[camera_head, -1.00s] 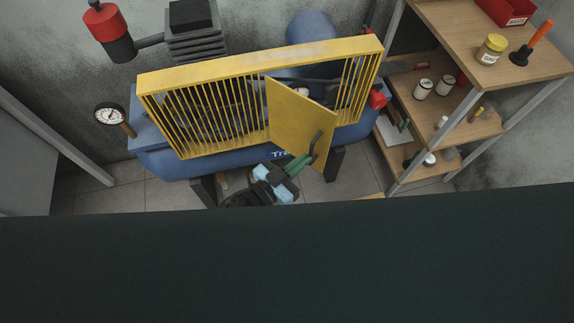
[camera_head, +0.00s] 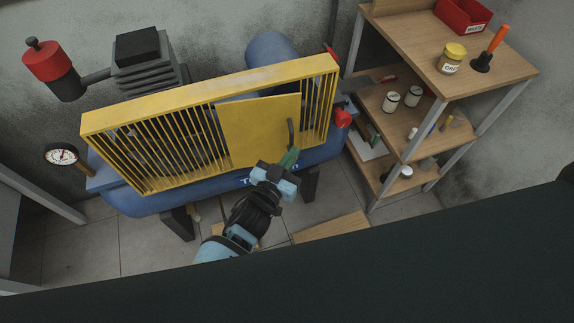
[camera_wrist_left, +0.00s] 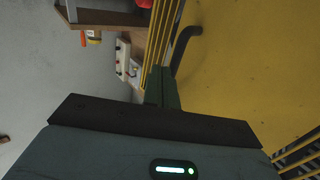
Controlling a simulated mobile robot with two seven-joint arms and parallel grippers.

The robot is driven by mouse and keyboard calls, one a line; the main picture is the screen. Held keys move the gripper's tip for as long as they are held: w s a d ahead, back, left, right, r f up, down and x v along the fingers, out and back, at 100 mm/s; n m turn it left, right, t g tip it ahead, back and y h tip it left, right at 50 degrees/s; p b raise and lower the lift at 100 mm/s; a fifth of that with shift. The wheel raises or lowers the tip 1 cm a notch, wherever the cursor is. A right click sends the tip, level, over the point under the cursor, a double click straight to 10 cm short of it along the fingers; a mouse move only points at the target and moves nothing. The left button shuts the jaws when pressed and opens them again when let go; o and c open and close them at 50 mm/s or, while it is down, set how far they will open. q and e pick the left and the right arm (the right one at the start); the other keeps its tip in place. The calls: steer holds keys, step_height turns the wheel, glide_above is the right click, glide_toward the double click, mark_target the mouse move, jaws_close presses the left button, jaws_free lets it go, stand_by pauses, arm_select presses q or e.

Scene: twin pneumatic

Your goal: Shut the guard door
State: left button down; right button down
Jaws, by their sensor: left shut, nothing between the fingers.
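The guard door (camera_head: 255,128) is a plain yellow panel in the barred yellow guard (camera_head: 155,150) in front of the blue compressor. It lies nearly in line with the guard's front; I cannot tell whether it is fully flush. Its dark bent handle (camera_head: 291,132) is near its right edge. My left gripper (camera_head: 289,157) is shut and empty, with green fingers just below the handle, at the door's lower right. In the left wrist view, the fingers (camera_wrist_left: 162,86) point toward the door beside the handle (camera_wrist_left: 184,46); contact is unclear. My right gripper is not in view.
A wooden shelf rack (camera_head: 410,50) with jars, a red bin (camera_head: 463,14) and a plunger (camera_head: 489,50) stands right of the compressor. A pressure gauge (camera_head: 61,156) sticks out at left. A dark surface fills the foreground. Floor shows below the compressor.

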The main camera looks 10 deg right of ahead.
arm_select(q)
steer(key=shift+w+d+b, duration=0.2)
steer(key=shift+w+d, duration=0.1)
steer(key=shift+w, duration=0.4)
steer(key=shift+w+d+b, duration=0.2)
steer(key=shift+w+d, duration=0.05)
steer(key=shift+w, duration=0.45)
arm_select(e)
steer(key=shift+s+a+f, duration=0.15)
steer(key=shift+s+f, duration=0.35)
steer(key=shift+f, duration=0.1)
arm_select(q)
steer(key=shift+s, duration=0.1)
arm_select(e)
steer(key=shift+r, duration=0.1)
